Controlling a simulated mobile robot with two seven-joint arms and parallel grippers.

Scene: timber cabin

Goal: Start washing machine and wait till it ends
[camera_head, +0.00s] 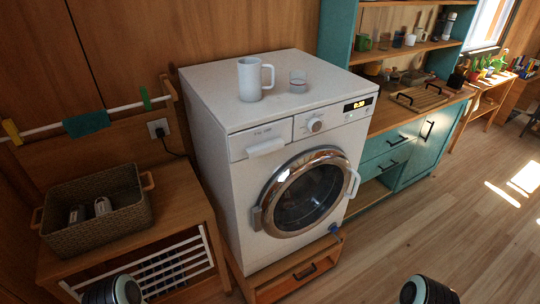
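The white washing machine (225,185) stands in the middle, on a wooden base with a drawer (300,277). Its round chrome-rimmed door (305,193) looks shut, with a white handle (353,184) at its right side. The control panel has a round knob (315,125) and a lit display (358,105), whose small digits look like 0:30. The detergent drawer (265,147) at the upper left of the front looks closed. Dark round parts of my two arms show at the bottom left and bottom right, apart from the machine. Neither gripper's fingers are visible.
A woven basket (95,207) sits on a wooden stand at left. A teal cabinet (385,160) stands to the right. The wooden floor (440,225) at front right is clear.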

